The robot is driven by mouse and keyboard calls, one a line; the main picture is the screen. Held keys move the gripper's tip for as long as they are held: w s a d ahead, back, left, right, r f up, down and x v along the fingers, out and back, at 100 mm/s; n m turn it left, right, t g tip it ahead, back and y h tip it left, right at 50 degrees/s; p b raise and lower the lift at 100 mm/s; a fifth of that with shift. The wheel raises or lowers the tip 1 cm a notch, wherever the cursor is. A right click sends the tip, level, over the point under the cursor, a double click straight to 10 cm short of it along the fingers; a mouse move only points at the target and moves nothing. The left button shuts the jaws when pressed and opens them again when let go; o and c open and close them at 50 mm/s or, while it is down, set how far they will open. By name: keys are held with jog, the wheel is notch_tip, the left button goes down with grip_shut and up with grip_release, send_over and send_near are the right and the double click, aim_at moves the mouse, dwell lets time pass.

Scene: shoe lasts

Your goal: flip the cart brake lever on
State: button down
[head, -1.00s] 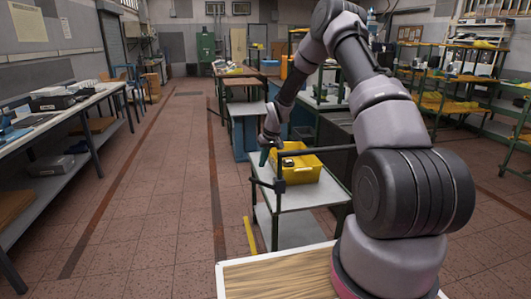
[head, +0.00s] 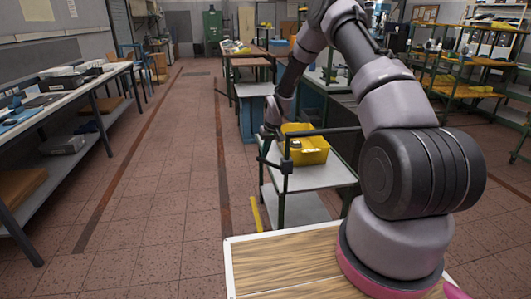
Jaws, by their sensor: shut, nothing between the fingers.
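A small cart stands ahead of me, with a grey top (head: 322,178) on dark green legs. A dark bar with a black block (head: 287,165) runs across its near side. A dark upright piece at the cart's left corner may be a lever, but I cannot tell. A slanted yellow strip (head: 256,213) lies low by the near left leg; I cannot tell if it is a lever or a floor mark. My gripper (head: 266,134) is shut and empty at the cart's left corner, pointing down. Its tips overlap the dark upright; contact cannot be told.
A yellow bin (head: 305,150) holding small items sits on the cart. A wooden-topped surface with a white rim (head: 232,262) is in the foreground. A long workbench (head: 88,88) lines the left side. The tiled floor (head: 165,190) between is clear. Shelves stand at the right.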

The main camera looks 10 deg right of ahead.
aim_at(258, 158)
jog(key=shift+a+f+h, duration=0.15)
jog(key=shift+a+h, duration=0.1)
jog(key=shift+h, duration=0.05)
jog(key=shift+a+f+n+h, duration=0.3)
jog(key=shift+a+f+h, duration=0.85)
jog(key=shift+h, duration=0.15)
jog(key=shift+a+f+h, duration=0.3)
jog(key=shift+f+h, duration=0.4)
jog(key=shift+f, duration=0.2)
jog(key=shift+a+f+h, duration=0.25)
jog(key=shift+f+h, duration=0.45)
jog(key=shift+f, duration=0.2)
jog(key=shift+a+f+h, duration=0.3)
jog(key=shift+f+h, duration=0.4)
jog(key=shift+f, duration=0.2)
jog(key=shift+r, duration=0.1)
jog(key=w+v, duration=0.1)
jog(key=v, duration=1.2)
jog(key=shift+w+a+r, duration=0.15)
jog(key=shift+w+r, duration=0.05)
jog(key=shift+r, duration=0.1)
